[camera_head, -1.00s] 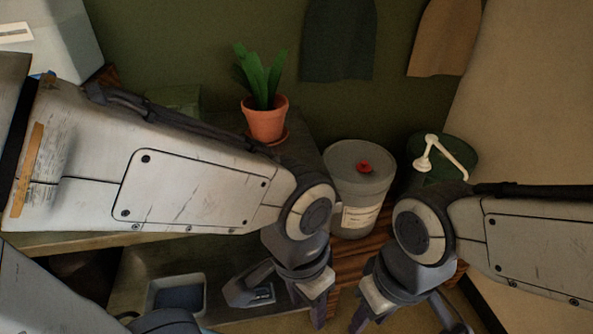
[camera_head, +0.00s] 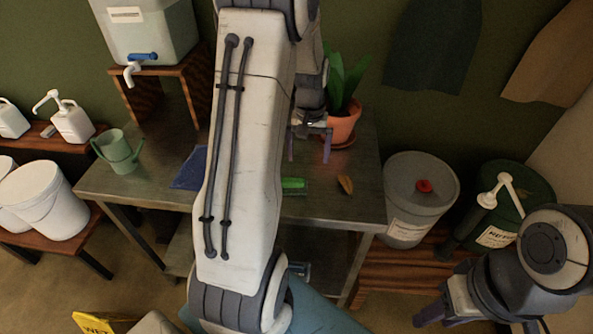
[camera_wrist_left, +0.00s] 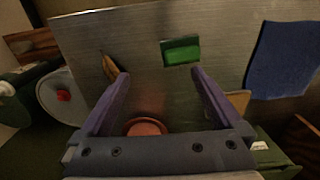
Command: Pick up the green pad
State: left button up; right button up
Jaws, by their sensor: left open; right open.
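The green pad (camera_head: 294,186) lies on the grey table, partly covered by my left arm in the head view. It shows whole in the left wrist view (camera_wrist_left: 180,51), beyond the fingertips and nearer the right-hand finger. My left gripper (camera_head: 309,158) hangs above the table, open and empty, behind the pad and in front of the potted plant. It also shows in the left wrist view (camera_wrist_left: 160,73). My right gripper (camera_head: 478,318) is low at the right edge, open, away from the table; its fingertips are partly cut off.
The table (camera_head: 345,205) also holds a blue cloth (camera_head: 188,168), a brown curved item (camera_head: 345,185), a green watering can (camera_head: 118,152) and a potted plant (camera_head: 341,125). A grey bucket (camera_head: 420,195) and a dark green pump bucket (camera_head: 515,195) stand at the right.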

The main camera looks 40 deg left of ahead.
pick_arm(q)
jog(key=a+n, duration=0.1)
jog(key=a, duration=0.3)
jog(key=p, duration=0.2)
send_over(293, 179)
notch_tip(293, 179, down, 5)
jog(key=shift+w+f, duration=0.1)
jog(key=shift+f, duration=0.1)
jog(key=f+p, duration=0.2)
jog(key=f, duration=0.3)
jog(key=shift+s+f, duration=0.1)
jog(key=shift+s, duration=0.1)
jog(key=shift+f, duration=0.2)
jog(key=c, duration=1.1)
pick_arm(e)
notch_tip(293, 179, up, 4)
jog(key=shift+r, duration=0.25)
